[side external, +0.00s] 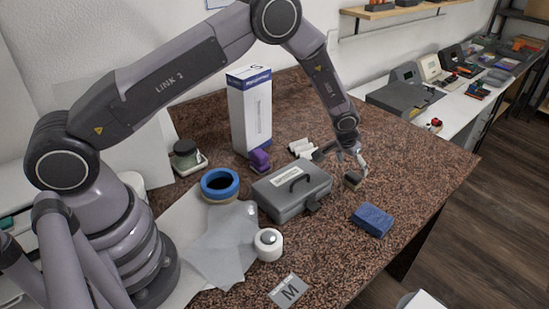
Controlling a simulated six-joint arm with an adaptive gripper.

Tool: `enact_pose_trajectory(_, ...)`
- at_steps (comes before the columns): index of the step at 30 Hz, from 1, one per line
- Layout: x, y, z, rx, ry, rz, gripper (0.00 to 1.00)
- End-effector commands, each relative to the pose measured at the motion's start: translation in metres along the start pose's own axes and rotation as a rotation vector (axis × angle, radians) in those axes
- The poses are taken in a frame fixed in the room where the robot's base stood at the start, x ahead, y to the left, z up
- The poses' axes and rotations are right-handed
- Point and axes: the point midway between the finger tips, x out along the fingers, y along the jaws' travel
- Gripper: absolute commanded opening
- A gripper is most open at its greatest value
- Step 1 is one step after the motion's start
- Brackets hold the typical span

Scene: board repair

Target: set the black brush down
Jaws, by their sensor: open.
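My gripper (353,168) is open, low over the speckled brown table (420,165), to the right of the grey case. A small dark piece (352,181), which looks like part of the black brush, sits just below the fingertips. Its far side is hidden by the gripper, and I cannot tell whether the fingers touch it. Another dark, slim shape (323,152) lies to the left of the gripper, beside some white items. I cannot tell whether it belongs to the brush.
A grey case (291,196) with a handle and a blue block (372,220) are close by. A tall white box (250,112), a purple object (259,160), a blue-rimmed roll (220,184) and a white roll (268,245) stand leftward. The table's right side is clear.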

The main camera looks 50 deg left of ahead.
Motion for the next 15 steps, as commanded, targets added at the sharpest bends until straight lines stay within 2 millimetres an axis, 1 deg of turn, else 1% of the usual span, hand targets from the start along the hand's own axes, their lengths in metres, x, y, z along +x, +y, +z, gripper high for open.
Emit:
enact_pose_trajectory(1,-0.014,0.000,-0.001,0.001,0.002,0.000,0.75)
enact_pose_trajectory(3,-0.028,0.000,-0.001,0.001,0.002,0.000,0.75)
enact_pose_trajectory(6,-0.045,0.000,-0.001,0.000,0.003,0.000,0.75)
enact_pose_trajectory(12,-0.068,-0.001,-0.001,0.001,0.002,-0.002,0.75)
enact_pose_trajectory(14,-0.081,-0.004,-0.004,-0.002,0.007,-0.005,0.75)
enact_pose_trajectory(15,-0.095,-0.008,-0.007,-0.005,0.012,-0.009,0.75)
